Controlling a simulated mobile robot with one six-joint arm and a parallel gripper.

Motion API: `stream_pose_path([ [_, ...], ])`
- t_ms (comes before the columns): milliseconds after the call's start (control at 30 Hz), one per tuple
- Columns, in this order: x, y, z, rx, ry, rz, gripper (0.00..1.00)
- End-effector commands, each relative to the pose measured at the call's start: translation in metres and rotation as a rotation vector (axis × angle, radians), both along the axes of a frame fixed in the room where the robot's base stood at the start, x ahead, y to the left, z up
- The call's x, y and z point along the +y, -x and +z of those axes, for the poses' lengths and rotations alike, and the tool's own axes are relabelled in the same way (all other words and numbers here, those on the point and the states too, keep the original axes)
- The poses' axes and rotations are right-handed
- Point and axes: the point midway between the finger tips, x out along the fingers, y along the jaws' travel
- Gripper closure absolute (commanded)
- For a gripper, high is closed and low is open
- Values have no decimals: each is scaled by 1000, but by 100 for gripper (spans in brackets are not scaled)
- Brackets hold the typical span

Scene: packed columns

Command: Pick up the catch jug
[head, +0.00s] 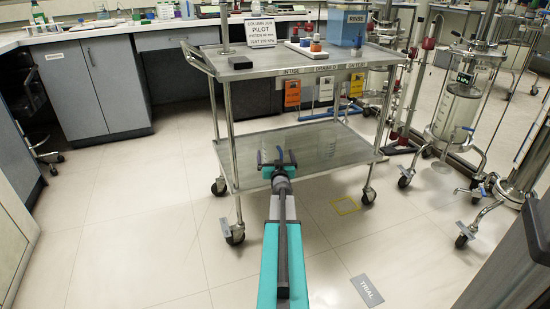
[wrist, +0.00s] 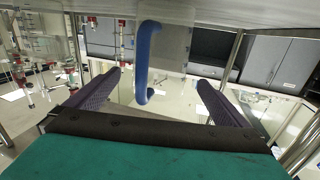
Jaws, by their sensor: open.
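In the wrist view, a pale translucent jug (wrist: 173,45) with a blue loop handle (wrist: 143,65) shows at the top centre. It looks like the catch jug. The handle lies ahead of my gripper (wrist: 160,85), in the gap between the two dark fingers. The fingers are spread wide and I see no contact with the handle. In the head view my gripper (head: 278,158) is over the lower shelf (head: 320,145) of the steel cart. I cannot make out the jug clearly there; my gripper may hide it.
The cart's top shelf (head: 300,65) overhangs the lower one and carries a blue RINSE container (head: 347,24) and a PILOT sign (head: 260,31). Cart legs stand at the corners. A glass column on a wheeled stand (head: 455,110) is right. Floor (head: 130,215) at left is clear.

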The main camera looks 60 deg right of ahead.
Motion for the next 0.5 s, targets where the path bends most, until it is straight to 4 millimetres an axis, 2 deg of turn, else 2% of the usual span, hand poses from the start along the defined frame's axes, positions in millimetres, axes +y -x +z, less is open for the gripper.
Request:
stream_pose_path([
  [200, -11, -9, 0, 0, 0, 0, 0],
  [500, -11, -10, 0, 0, 0, 1, 0],
])
